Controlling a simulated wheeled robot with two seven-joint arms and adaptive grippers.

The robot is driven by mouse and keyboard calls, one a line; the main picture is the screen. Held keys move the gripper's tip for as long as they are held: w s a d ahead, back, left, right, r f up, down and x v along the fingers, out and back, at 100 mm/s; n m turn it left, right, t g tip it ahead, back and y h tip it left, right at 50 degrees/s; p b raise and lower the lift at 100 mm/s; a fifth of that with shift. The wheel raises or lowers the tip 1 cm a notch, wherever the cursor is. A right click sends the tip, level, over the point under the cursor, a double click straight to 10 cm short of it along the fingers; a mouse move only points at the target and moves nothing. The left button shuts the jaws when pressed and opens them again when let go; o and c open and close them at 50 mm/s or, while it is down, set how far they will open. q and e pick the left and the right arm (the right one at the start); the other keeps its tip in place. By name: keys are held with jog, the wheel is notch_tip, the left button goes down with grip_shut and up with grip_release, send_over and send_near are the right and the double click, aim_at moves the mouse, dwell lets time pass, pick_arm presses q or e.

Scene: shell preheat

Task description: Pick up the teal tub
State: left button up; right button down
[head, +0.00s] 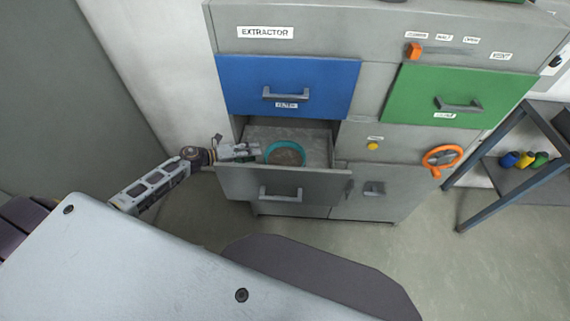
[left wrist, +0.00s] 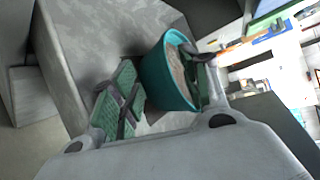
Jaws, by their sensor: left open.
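The teal tub (head: 285,154) stands upright inside the pulled-out grey drawer (head: 318,180), with something brown-grey inside it. My left gripper (head: 246,151) reaches into the drawer from the left, at the tub's left side. In the left wrist view the tub (left wrist: 165,82) lies at the gap of the open left gripper (left wrist: 160,95). One green-padded finger is outside the tub wall; the other overlaps the tub's opening, and I cannot tell how deep it sits. My right gripper is not in view.
Above the drawer are a closed blue drawer (head: 288,83) and a closed green drawer (head: 455,98). An orange wheel (head: 441,158) sticks out at the right. A dark shelf (head: 535,180) with several small coloured items stands farther right. The drawer floor beside the tub is clear.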

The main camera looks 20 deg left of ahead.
aim_at(269, 150)
pick_arm(q)
jog(key=shift+w+d+f+b, duration=0.3)
jog(key=shift+w+d, duration=0.15)
jog(key=shift+w, duration=0.05)
jog(key=shift+w+d+f+b, duration=0.2)
jog(key=shift+w+d+b, duration=0.1)
jog(key=shift+w+d, duration=0.2)
jog(key=shift+b+x, duration=0.3)
jog(key=shift+x, duration=0.7)
jog(key=shift+w+d+f, duration=0.1)
jog(key=shift+w+d, duration=0.1)
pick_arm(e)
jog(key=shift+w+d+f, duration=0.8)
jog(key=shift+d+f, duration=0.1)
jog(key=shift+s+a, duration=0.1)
